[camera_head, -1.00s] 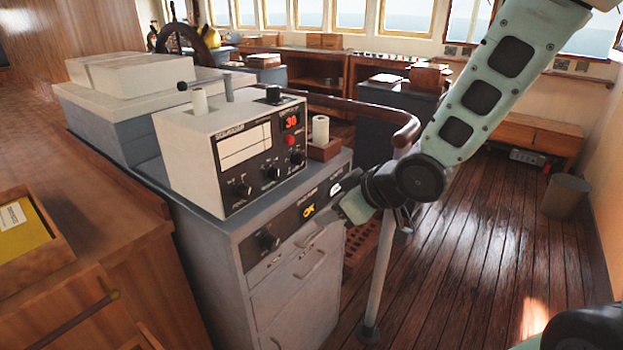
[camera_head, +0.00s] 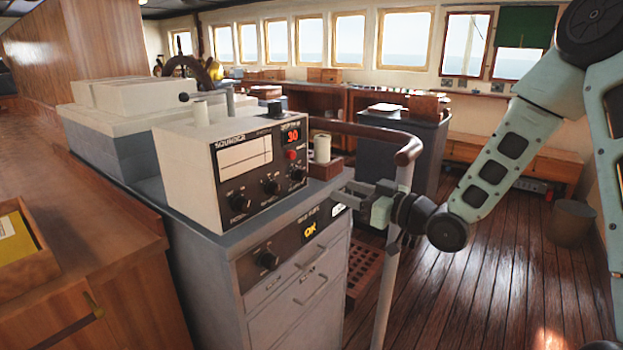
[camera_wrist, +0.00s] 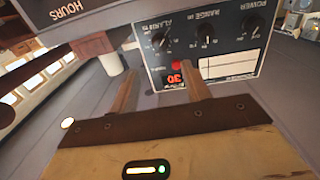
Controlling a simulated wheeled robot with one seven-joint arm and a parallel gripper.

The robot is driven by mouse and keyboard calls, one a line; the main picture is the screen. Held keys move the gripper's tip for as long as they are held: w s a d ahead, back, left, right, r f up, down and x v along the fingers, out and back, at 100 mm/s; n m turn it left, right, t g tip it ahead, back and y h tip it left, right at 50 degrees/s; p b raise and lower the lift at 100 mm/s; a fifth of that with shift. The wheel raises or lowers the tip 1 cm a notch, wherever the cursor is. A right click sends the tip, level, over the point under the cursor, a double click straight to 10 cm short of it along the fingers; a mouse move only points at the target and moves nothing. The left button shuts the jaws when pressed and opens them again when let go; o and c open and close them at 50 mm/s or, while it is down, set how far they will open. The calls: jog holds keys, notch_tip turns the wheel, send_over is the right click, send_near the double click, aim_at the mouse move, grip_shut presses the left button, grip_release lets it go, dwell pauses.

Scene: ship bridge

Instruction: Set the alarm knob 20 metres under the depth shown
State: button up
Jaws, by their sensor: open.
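The white depth sounder (camera_head: 180,165) stands on a grey cabinet, and its display (camera_head: 291,136) reads a red 30. The alarm knob (camera_head: 297,175) is the right one of the black dials on its dark face. In the wrist view the picture is upside down, and the alarm knob (camera_wrist: 162,41) is the left dial of the row. Its exact setting is too small to read. My gripper (camera_head: 352,188) is to the right of the sounder, apart from it. In the wrist view my gripper (camera_wrist: 158,85) is open and empty, its fingers toward the sounder's face.
A red button (camera_head: 291,155) is under the display. A holder with a white cylinder (camera_head: 322,148) stands right of the sounder. A brown handrail (camera_head: 408,150) on a pale post is close to my arm.

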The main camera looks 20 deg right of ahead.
aim_at(305, 177)
jog(key=p+x, duration=0.1)
jog(key=x, duration=1)
jog(key=shift+r, duration=0.1)
jog(key=c, duration=1)
